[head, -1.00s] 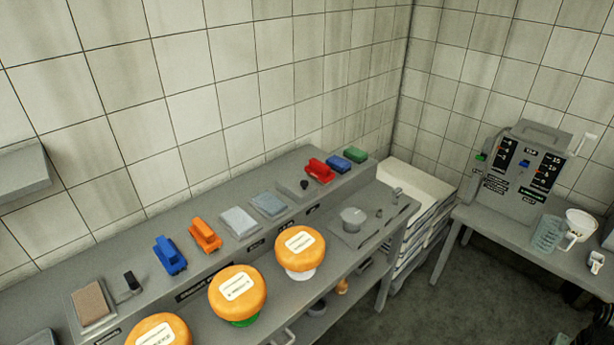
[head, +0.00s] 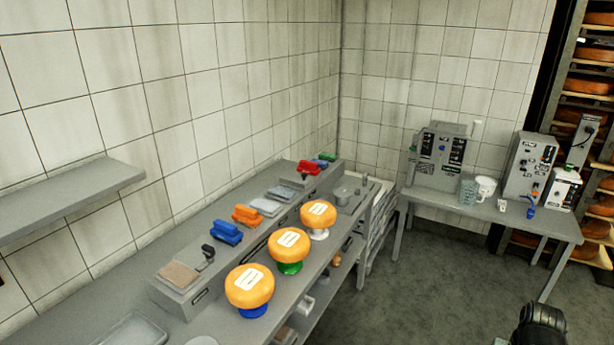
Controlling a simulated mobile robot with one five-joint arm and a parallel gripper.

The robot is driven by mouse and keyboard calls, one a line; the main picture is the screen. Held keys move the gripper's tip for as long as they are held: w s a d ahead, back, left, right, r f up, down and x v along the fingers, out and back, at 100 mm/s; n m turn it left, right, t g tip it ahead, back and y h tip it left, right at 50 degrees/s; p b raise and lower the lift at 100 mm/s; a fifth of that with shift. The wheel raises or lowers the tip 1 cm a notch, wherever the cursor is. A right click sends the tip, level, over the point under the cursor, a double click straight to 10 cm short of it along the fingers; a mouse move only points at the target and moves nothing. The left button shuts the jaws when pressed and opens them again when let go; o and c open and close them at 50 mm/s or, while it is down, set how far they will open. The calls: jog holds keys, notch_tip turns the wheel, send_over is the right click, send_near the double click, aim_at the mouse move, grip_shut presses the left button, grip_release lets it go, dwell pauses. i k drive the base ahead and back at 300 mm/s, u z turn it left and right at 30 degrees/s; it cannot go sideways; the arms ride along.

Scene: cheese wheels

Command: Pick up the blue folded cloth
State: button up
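A folded blue-grey cloth (head: 283,193) lies flat on the raised back ledge of the long grey counter. A paler grey folded cloth (head: 266,207) lies just nearer than it. The blue one is small and far off in the head view, so its colour is faint. A dark part at the bottom right edge looks like my own arm, well away from the cloths. My gripper's fingers do not show.
Orange, blue and red brushes and a brown pad (head: 179,274) share the ledge (head: 205,290). Orange cheese wheels (head: 289,244) on coloured stands line the counter in front. A grey shelf (head: 70,200) juts from the left wall. A machine table (head: 480,219) stands right; floor between is open.

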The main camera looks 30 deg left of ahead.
aim_at(324, 165)
jog(key=u, duration=0.1)
jog(key=k, duration=0.25)
jog(key=u, duration=1.05)
jog(key=i, duration=1.6)
jog(key=z, duration=0.05)
